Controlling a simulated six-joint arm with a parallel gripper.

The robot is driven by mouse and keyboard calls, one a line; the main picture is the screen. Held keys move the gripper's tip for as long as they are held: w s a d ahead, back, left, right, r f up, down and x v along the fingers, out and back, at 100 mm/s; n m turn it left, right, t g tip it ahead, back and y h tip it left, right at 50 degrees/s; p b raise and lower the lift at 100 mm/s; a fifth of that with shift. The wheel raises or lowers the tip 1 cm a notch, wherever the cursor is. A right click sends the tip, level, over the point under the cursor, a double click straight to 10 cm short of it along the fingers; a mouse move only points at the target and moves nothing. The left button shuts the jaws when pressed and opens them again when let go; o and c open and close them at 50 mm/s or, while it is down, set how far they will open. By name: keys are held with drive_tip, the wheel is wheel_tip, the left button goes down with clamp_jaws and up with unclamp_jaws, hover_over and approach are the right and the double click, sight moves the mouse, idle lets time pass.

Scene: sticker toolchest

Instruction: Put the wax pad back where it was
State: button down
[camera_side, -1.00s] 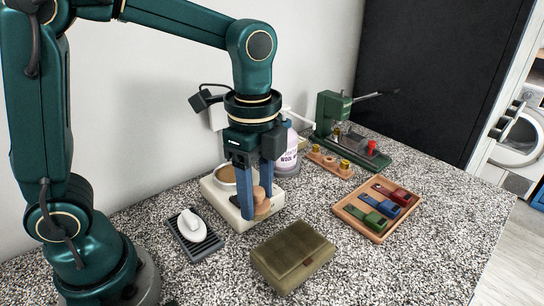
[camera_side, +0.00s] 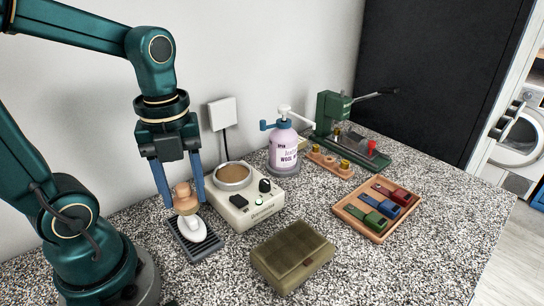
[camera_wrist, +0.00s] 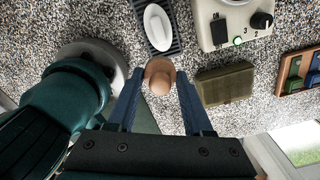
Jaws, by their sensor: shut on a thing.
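My gripper (camera_side: 184,202) is shut on a tan, round-knobbed piece (camera_side: 183,194), which I take to be the wax pad. In the wrist view the piece (camera_wrist: 159,77) sits between the two blue fingertips. In the side view it hangs in front of a white oval block (camera_side: 192,228) on a dark ribbed rest (camera_side: 205,249) and partly hides them. In the wrist view the white block (camera_wrist: 157,27) and rest (camera_wrist: 177,46) lie just beyond the held piece. I cannot tell how high the piece is above the counter.
A cream warmer (camera_side: 243,213) with a round brown-filled dish (camera_side: 233,176) stands right of my gripper. An olive case (camera_side: 292,257) lies in front. Farther right are a spray bottle (camera_side: 283,155), a wooden tray (camera_side: 352,222) of coloured tools, and a green press (camera_side: 326,112).

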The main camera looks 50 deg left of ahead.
drive_tip(key=d+f, duration=0.2)
drive_tip(key=d, duration=0.1)
drive_tip(key=s+d+f, duration=0.1)
drive_tip(key=d+f, duration=0.1)
drive_tip(key=d, duration=0.2)
drive_tip(key=d+f, duration=0.3)
drive_tip(key=d, duration=0.1)
drive_tip(key=shift+s+d, duration=0.1)
drive_tip(key=shift+s, duration=0.25)
drive_tip(key=shift+f, duration=1.9)
drive_tip(key=shift+f, duration=0.2)
drive_tip(key=shift+c, duration=1.5)
unclamp_jaws()
drive_tip(key=shift+r, duration=0.1)
